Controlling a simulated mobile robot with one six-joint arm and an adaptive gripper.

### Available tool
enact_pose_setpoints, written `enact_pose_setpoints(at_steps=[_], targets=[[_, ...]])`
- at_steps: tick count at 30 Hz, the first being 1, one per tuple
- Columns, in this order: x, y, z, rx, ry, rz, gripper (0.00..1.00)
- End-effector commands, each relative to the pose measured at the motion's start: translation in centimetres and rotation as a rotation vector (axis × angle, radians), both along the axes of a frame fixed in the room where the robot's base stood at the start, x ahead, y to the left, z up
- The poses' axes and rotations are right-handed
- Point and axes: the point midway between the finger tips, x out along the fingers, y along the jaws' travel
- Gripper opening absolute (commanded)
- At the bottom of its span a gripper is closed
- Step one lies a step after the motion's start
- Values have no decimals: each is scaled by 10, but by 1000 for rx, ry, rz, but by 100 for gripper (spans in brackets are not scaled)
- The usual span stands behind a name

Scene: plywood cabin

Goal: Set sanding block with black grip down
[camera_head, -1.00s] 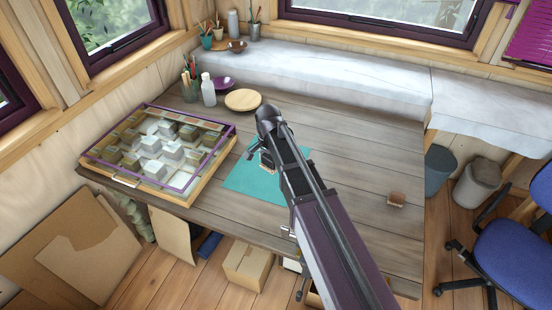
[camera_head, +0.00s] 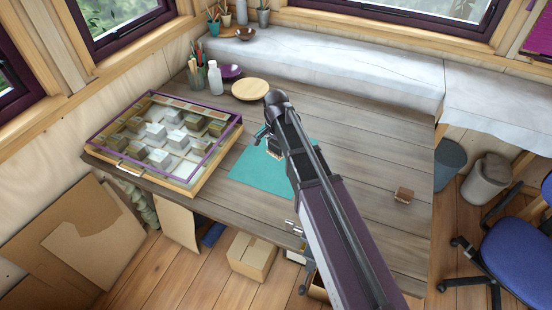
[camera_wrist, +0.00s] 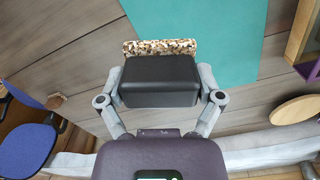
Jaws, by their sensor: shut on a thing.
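My gripper (camera_head: 268,142) is shut on the sanding block with black grip, over the upper part of a teal mat (camera_head: 252,178) on the wooden table. In the wrist view the block's black grip (camera_wrist: 158,84) sits between the two grey fingers, with a speckled tan base (camera_wrist: 160,47) on its far side. The teal mat (camera_wrist: 225,28) shows beyond the block. In the head view my arm hides much of the block, and I cannot tell whether its base touches the mat.
A glass-lidded, purple-edged case (camera_head: 165,140) with several blocks stands left on the table (camera_head: 350,165). A small brown block (camera_head: 403,195) lies near the right edge. A wooden plate (camera_head: 250,89), purple bowl (camera_head: 229,71) and white bottle (camera_head: 215,78) stand behind. Table right of my arm is mostly clear.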

Motion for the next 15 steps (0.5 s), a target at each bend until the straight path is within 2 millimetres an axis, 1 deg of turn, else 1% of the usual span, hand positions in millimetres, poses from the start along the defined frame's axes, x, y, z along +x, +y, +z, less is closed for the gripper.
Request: enact_pose_setpoints(at_steps=[8, 15], targets=[[-10, -10, -31, -1, 0, 48, 40], [-25, -23, -70, -1, 0, 130, 40]])
